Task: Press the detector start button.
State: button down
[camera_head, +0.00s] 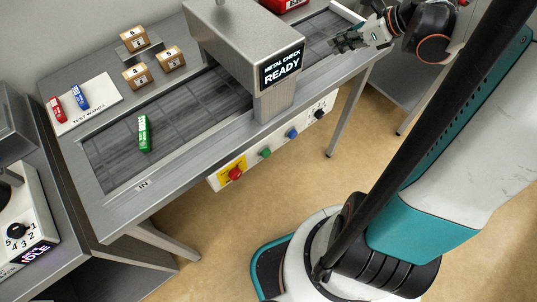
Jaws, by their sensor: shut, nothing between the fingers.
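The metal detector (222,35) is a grey arch over a dark conveyor belt, and its display (282,66) reads "METAL CHECK READY". A control panel on the front side of the conveyor carries a green button (265,153), a blue button (292,133), a black knob (319,114) and a red button (235,173) on a yellow plate. The labels by the buttons are too small to read. My gripper (347,42) is shut and empty at the upper right, over the belt's far-right end, well apart from the panel.
A green wand (144,134) lies on the belt. Red (57,109) and blue (81,97) wands lie on a "TEST WANDS" card (98,112). Several small numbered boxes (137,75) stand behind the belt. The floor (215,230) before the panel is clear.

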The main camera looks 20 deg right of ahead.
aim_at(265, 153)
jog(key=k+j+z, duration=0.1)
jog(key=k+j, duration=1.05)
jog(key=k, duration=0.05)
